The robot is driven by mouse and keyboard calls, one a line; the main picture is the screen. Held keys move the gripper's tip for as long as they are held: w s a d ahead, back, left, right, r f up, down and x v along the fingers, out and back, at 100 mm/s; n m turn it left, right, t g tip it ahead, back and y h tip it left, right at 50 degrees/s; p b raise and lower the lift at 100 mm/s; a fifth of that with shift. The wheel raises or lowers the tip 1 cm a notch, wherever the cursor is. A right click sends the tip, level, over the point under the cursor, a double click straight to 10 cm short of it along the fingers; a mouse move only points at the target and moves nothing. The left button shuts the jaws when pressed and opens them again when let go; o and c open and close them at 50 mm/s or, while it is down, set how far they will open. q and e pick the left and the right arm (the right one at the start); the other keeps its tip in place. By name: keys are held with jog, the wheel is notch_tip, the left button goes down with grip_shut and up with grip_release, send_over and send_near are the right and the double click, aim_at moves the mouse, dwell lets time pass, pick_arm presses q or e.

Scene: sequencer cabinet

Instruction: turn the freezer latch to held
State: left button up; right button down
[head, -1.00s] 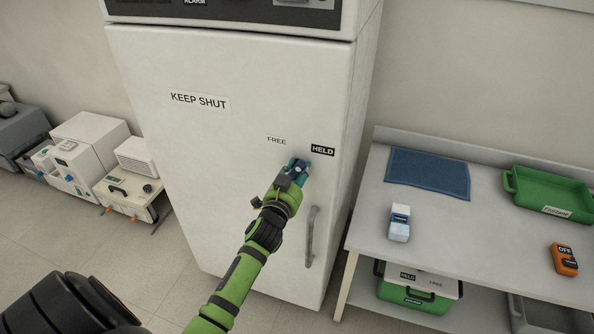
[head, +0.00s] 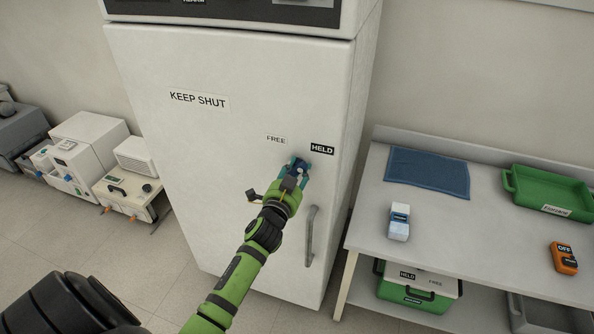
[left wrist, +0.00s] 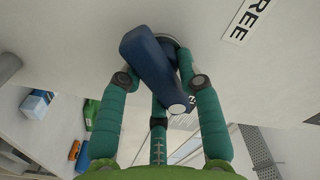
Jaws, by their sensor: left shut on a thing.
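The white freezer door (head: 220,190) fills the middle of the head view, with a FREE label (head: 276,140) and a HELD label (head: 322,149) near its right edge. The dark blue latch (left wrist: 152,68) sits just below these labels; in the head view my gripper mostly covers it. My left gripper (head: 299,166) is shut on the latch, its teal fingers on either side of the handle in the left wrist view. The FREE label (left wrist: 250,18) also shows there at top right. I cannot tell exactly which label the latch points to. My right gripper is out of view.
A grey vertical door handle (head: 311,236) stands just below and right of my gripper. At right, a bench (head: 450,235) carries a blue mat (head: 428,173), a green tray (head: 550,192), a small white-blue item (head: 399,222) and an orange device (head: 564,258). White machines (head: 90,145) stand at left.

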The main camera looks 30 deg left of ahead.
pick_arm(q)
jog(key=o, duration=1.1)
jog(key=shift+d+f, duration=0.1)
jog(key=v, duration=1.2)
jog(key=s+d+f+n+g+h, duration=0.1)
jog(key=s+d+f+g, duration=0.15)
jog(key=f, duration=0.85)
jog(key=s+d+f+g+h+b, duration=0.1)
jog(key=s+d+f+g, duration=0.15)
jog(key=f, duration=0.75)
jog(key=s+d+f+n+g+h, duration=0.1)
jog(key=s+d+f+g, duration=0.15)
jog(key=f, duration=0.85)
jog(key=s+f+g, duration=0.3)
jog(key=s+f, duration=0.3)
jog(key=s, duration=0.4)
jog(key=s+d+f+n+g, duration=0.1)
jog(key=s+f+g, duration=0.2)
jog(key=s+f, duration=0.4)
jog(key=s+d+f+n+g+h+b, duration=0.1)
jog(key=s+f+g, duration=0.2)
jog(key=s, duration=1.1)
notch_tip(320, 180, down, 4)
jog(key=shift+s+r, duration=0.15)
jog(key=shift+s, duration=0.2)
